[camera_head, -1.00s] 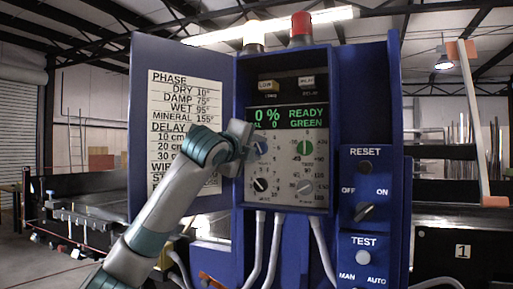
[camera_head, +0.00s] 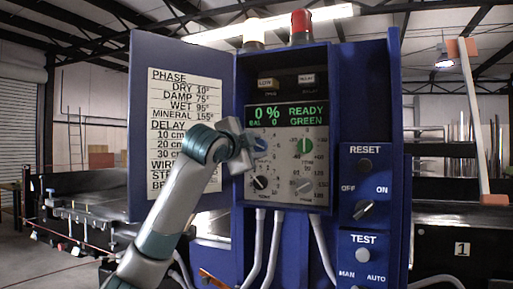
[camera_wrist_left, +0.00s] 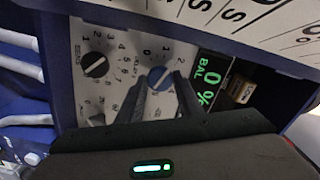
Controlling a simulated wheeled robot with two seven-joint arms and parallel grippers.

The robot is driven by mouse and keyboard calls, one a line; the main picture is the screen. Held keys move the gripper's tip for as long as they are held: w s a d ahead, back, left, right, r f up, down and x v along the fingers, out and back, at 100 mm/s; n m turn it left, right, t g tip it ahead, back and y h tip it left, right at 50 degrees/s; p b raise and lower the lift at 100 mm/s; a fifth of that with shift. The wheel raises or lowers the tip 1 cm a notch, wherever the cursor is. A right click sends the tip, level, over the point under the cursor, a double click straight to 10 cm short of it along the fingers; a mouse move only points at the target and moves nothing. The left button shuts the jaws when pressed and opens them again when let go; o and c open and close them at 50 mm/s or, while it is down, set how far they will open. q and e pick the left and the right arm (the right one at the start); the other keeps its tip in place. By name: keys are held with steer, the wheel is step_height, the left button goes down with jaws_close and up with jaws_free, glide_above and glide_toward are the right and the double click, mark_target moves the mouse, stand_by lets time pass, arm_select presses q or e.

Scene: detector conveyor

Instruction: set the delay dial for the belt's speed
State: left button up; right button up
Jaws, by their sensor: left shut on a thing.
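The open blue control cabinet (camera_head: 372,60) has a light panel (camera_head: 283,170) with several dials. A blue dial (camera_head: 261,144) is at upper left, a green dial (camera_head: 306,146) at upper right, a black dial (camera_head: 261,183) at lower left and a grey dial (camera_head: 303,186) at lower right. My left gripper (camera_head: 252,147) is shut on the blue dial, partly covering it. The left wrist view shows the blue dial (camera_wrist_left: 158,76) between the fingertips, with the black dial (camera_wrist_left: 95,65) beside it. Dial names are too small to read surely. My right gripper is not in view.
A chart (camera_head: 184,92) on the open door lists phase and delay rows; my arm hides the delay values. Cables (camera_head: 276,245) hang below the panel.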

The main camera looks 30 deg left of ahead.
arm_select(q)
steer(key=shift+f, duration=0.15)
steer(key=o, duration=1)
steer(key=shift+o, duration=0.2)
steer(key=shift+s, duration=0.1)
steer(key=shift+s+b, duration=0.3)
steer(key=shift+s, duration=0.2)
steer(key=s+b, duration=0.5)
steer(key=s, duration=1.1)
steer(key=shift+d, duration=0.3)
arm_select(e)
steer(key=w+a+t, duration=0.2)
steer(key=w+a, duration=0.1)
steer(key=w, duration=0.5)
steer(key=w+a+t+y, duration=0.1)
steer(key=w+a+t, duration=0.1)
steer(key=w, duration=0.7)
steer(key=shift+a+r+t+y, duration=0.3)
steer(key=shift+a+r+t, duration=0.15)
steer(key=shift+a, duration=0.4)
arm_select(q)
steer(key=shift+s, duration=0.1)
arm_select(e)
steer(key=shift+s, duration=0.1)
